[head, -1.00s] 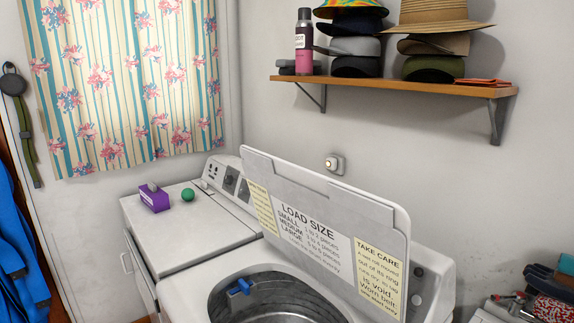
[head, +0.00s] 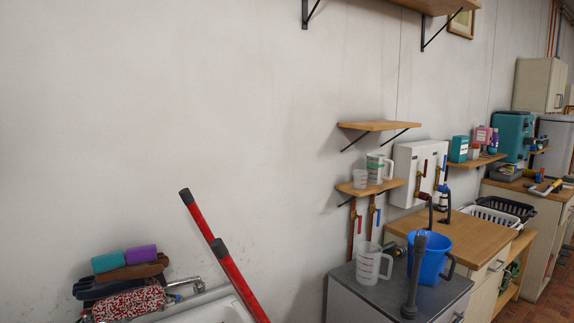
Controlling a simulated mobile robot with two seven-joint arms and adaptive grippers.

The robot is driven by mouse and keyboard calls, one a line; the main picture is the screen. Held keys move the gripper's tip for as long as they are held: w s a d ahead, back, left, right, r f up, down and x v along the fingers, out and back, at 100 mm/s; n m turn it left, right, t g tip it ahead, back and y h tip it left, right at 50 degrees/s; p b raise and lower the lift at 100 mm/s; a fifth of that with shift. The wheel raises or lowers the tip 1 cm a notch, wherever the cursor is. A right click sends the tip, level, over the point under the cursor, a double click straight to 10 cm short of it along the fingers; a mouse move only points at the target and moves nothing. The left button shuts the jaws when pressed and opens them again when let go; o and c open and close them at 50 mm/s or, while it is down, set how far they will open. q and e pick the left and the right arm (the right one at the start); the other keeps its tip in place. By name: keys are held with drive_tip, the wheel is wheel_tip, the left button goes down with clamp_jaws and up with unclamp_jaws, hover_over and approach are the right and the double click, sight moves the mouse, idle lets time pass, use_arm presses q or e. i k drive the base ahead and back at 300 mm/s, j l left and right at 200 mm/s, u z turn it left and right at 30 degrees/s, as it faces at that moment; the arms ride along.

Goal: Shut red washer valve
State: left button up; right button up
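A white wall box (head: 405,165) is on the wall right of centre, with a red valve handle (head: 425,168) and a blue valve handle (head: 445,166) upright at its front. Black hoses (head: 449,204) hang below these valves. A second pair of handles, red (head: 360,223) and blue (head: 378,219), sits on copper pipes under a small shelf to the left of the box. I cannot tell from the view which red handle is the washer's. Neither of my grippers is in view.
A grey-topped cabinet (head: 349,280) holds a clear jug (head: 372,264), a blue bucket (head: 430,258) and a dark upright tool (head: 413,277). Red long handles (head: 238,281) rise from a white basin at lower left. A wooden counter (head: 462,233) stands to the right.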

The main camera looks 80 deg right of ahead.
sight(425, 175)
drive_tip(key=z, duration=0.45)
drive_tip(key=l+z, duration=0.15)
drive_tip(key=z, duration=0.3)
drive_tip(key=l+z, duration=0.1)
drive_tip(key=z, duration=0.35)
drive_tip(key=l+z, duration=0.1)
drive_tip(key=z, duration=0.35)
drive_tip(key=i+l+z, duration=0.15)
drive_tip(key=l+z, duration=0.2)
drive_tip(key=l, duration=0.15)
drive_tip(key=i+l+z, duration=0.3)
drive_tip(key=l, duration=0.2)
drive_tip(key=i+l+z, duration=0.15)
drive_tip(key=l+z, duration=0.2)
drive_tip(key=i+l+z, duration=0.35)
drive_tip(key=l, duration=0.15)
drive_tip(key=i+l, duration=0.35)
